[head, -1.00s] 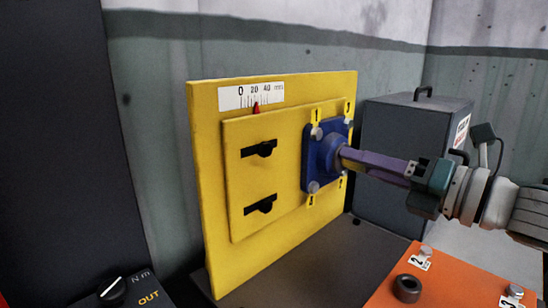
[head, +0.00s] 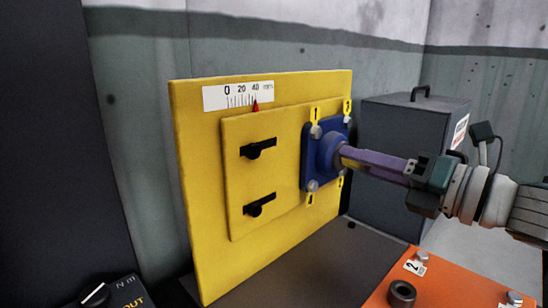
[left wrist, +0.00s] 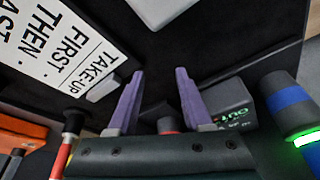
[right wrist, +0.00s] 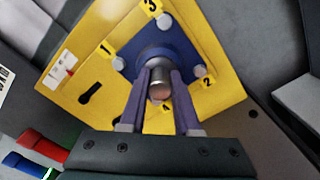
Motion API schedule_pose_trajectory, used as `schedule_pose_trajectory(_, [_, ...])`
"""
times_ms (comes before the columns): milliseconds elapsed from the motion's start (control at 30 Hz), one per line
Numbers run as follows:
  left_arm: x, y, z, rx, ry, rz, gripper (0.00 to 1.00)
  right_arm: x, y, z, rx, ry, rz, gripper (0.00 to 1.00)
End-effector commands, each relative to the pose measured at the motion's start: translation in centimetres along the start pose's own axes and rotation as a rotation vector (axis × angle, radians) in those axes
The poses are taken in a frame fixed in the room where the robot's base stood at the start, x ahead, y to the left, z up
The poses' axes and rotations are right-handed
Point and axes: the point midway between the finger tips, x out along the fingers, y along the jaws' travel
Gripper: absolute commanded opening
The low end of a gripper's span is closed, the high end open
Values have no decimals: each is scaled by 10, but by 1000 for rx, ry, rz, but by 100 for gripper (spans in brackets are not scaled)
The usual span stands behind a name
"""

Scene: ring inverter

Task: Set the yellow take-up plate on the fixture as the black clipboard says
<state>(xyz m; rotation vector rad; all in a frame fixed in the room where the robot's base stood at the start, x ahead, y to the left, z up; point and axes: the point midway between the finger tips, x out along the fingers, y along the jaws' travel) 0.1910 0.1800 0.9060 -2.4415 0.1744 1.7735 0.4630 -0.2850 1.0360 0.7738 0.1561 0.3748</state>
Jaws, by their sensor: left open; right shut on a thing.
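The yellow take-up plate (head: 240,180) sits upright against the larger yellow fixture board (head: 185,130). It has two black slots with fasteners. Its red pointer (head: 255,105) stands at about 40 on the white mm scale (head: 215,97). A blue flange (head: 311,170) with corner bolts is on the plate's right part. My right gripper (head: 347,158) is shut around the flange's metal stub (right wrist: 160,90). My left gripper (left wrist: 160,72) is open and empty. The clipboard (left wrist: 50,45) shows partly in the left wrist view, reading "TAKE-UP", "FIRST", "THEN"; the rest is cut off.
An orange block (head: 425,290) with bolts and a black ring stands at front right. A grey case (head: 410,125) stands behind the fixture. A dial box (head: 110,292) marked OUT is at front left. Red-handled (left wrist: 62,155) and blue (left wrist: 290,105) tools show beside my left gripper.

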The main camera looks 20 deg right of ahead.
Motion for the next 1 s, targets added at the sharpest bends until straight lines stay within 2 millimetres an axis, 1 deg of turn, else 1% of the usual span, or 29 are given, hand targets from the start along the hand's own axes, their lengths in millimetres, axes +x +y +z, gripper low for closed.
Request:
schedule_pose_trajectory(167, [0, 1, 0, -3, 1, 3, 50, 0, 0, 1, -1, -1, 0, 0])
schedule_pose_trajectory(200, [0, 1, 0, -3, 1, 3, 50, 0, 0, 1, -1, -1, 1, 35])
schedule_pose_trajectory(433, [0, 0, 0, 1, 0, -1, 50, 0, 0, 1, -1, -1, 1, 61])
schedule_pose_trajectory(667, [0, -2, 0, 7, -1, -6, 50, 0, 0, 1, -1, -1, 0, 61])
schedule_pose_trajectory(767, [0, -2, 1, 9, -2, -7, 50, -4, 0, 1, 0, -1, 0, 61])
schedule_pose_trajectory(867, [0, -2, 0, 9, -2, -7, 50, -14, -1, 0, 1, 0, -2, 61])
schedule_pose_trajectory(1000, [-1, -2, 0, 8, -2, -7, 50, -36, -1, -1, 2, 1, -3, 61])
